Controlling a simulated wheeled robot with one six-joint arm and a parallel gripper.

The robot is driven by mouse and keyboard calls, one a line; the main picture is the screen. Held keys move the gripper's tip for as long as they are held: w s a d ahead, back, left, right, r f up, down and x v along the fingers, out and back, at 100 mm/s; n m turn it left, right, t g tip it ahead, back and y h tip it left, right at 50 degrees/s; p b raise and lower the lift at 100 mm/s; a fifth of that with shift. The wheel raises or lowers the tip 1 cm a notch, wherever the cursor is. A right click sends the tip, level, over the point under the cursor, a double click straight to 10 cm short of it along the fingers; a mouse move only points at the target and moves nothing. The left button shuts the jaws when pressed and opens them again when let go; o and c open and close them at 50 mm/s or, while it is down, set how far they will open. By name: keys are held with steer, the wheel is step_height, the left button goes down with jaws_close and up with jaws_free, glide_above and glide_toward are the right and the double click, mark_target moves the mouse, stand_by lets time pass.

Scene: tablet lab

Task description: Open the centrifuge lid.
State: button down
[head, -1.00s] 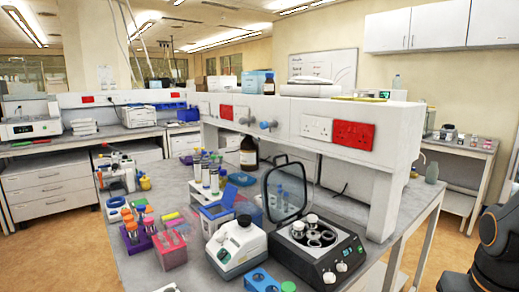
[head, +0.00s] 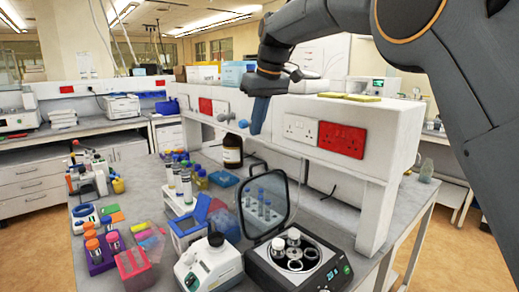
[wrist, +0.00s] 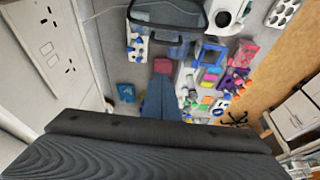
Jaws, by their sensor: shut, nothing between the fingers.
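The centrifuge (head: 256,262) is a dark box at the bottom of the head view, cut off by the picture's edge. Its rotor (head: 296,254) with white-capped pieces shows uncovered. Its clear, dark-framed lid (head: 246,208) stands raised at the back of the box. In the wrist view the framed lid (wrist: 150,27) is at the top edge. My gripper (head: 257,130) hangs high above the bench, behind and above the lid, near the shelf. Its blue fingers are together and hold nothing; they also show in the wrist view (wrist: 163,85).
A white shelf unit with sockets (head: 345,142) runs along the back of the bench. A brown bottle (head: 232,152), tube racks (head: 184,200), a blue open box (head: 190,225) and a white mixer (head: 208,265) crowd the bench left of the centrifuge.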

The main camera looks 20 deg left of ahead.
steer(key=shift+s+f+p, duration=0.15)
steer(key=shift+f+p, duration=1.45)
steer(key=shift+f, duration=0.6)
steer(key=shift+s+f+p, duration=0.15)
steer(key=shift+f+p, duration=1.45)
steer(key=shift+f, duration=0.6)
steer(key=shift+d+b, duration=0.1)
steer(key=shift+b, duration=0.4)
